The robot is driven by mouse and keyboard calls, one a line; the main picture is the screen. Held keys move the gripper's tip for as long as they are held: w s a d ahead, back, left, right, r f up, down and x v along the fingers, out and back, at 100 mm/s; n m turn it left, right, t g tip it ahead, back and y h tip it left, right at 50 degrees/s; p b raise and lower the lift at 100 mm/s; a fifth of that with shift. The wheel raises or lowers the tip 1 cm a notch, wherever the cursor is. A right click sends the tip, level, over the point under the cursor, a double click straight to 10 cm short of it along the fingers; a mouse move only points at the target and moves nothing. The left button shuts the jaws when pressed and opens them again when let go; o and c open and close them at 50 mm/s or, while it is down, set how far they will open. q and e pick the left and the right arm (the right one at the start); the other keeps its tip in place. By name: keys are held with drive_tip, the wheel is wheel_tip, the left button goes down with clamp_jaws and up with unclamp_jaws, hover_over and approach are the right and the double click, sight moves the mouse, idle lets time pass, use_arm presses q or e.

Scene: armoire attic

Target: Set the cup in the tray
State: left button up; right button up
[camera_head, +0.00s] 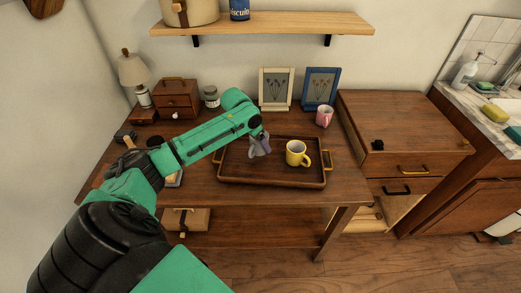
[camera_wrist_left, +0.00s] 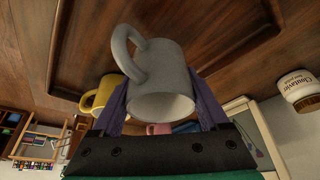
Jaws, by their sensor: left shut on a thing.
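My left gripper (camera_head: 259,147) is shut on a grey cup, which shows clearly between the purple fingers in the left wrist view (camera_wrist_left: 164,82). In the head view the gripper is over the left part of the brown wooden tray (camera_head: 270,180), and the cup is hard to tell from the fingers. I cannot tell whether the cup touches the tray floor. A yellow mug (camera_head: 296,152) stands upright in the tray, to the right of the gripper; it also shows in the left wrist view (camera_wrist_left: 104,94). My right gripper is not in view.
A pink cup (camera_head: 324,116) stands behind the tray near two picture frames (camera_head: 275,90). A jar (camera_head: 211,97), a small drawer box (camera_head: 177,97) and a lamp (camera_head: 134,72) are at the back left. A wooden cabinet (camera_head: 400,120) stands on the right. A shelf (camera_head: 260,25) hangs above.

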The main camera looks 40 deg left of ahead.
sight(252, 140)
use_arm(q)
drive_tip(key=f, duration=0.3)
drive_tip(key=shift+s+f, duration=0.1)
drive_tip(key=shift+s, duration=0.1)
drive_tip(key=shift+f, duration=0.25)
drive_tip(key=o, duration=1.4)
drive_tip(key=v, duration=1.2)
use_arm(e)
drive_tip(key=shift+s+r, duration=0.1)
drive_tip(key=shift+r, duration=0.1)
use_arm(q)
drive_tip(key=shift+s+f, duration=0.1)
